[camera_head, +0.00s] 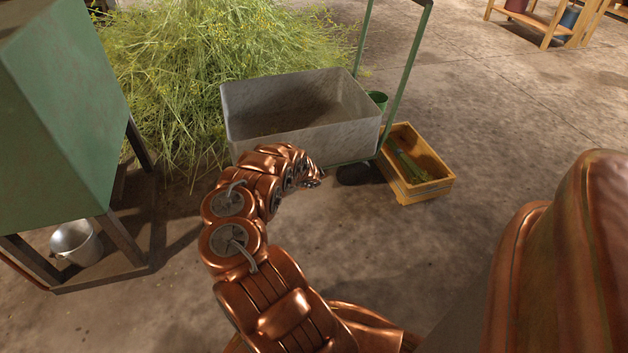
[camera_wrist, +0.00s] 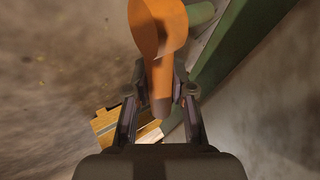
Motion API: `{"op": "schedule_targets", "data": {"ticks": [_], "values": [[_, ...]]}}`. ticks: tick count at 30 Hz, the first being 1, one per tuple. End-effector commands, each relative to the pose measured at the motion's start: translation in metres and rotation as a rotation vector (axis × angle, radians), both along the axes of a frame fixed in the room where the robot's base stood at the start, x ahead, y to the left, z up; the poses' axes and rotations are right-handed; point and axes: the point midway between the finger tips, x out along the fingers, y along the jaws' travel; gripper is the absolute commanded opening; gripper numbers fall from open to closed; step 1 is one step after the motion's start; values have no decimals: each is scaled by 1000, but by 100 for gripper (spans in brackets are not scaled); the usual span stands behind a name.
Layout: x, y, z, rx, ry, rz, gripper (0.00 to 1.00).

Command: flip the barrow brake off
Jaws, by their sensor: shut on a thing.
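The barrow (camera_head: 305,138) is a grey metal tub on a green frame, standing on the floor at the upper middle of the head view. My gripper (camera_head: 314,179) is low at the tub's near side there. In the wrist view an orange brake lever (camera_wrist: 158,28) has a wide rounded end at the top and a narrower stem reaching down between my fingers. My gripper (camera_wrist: 162,92) is shut on that stem. The green frame (camera_wrist: 228,50) runs behind the lever. The lever is hidden in the head view.
A wooden crate (camera_head: 436,187) with green stalks stands right of the barrow. A heap of yellow-green herbs (camera_head: 190,90) lies behind and left. The floor in front is clear.

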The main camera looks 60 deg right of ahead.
Motion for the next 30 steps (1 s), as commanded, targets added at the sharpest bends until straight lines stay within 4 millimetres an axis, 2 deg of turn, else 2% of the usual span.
{"op": "schedule_targets", "data": {"ticks": [1, 2, 5, 14, 20, 30], "values": [[2, 0, 1, -1, 0, 4, 0], [2, 0, 1, -1, 0, 4, 25], [2, 0, 0, -1, 0, 4, 35], [1, 1, 0, 0, 0, 2, 35], [-1, 4, 7, -3, 0, 0, 35], [-5, 23, 26, 5, -2, -2, 35]]}}
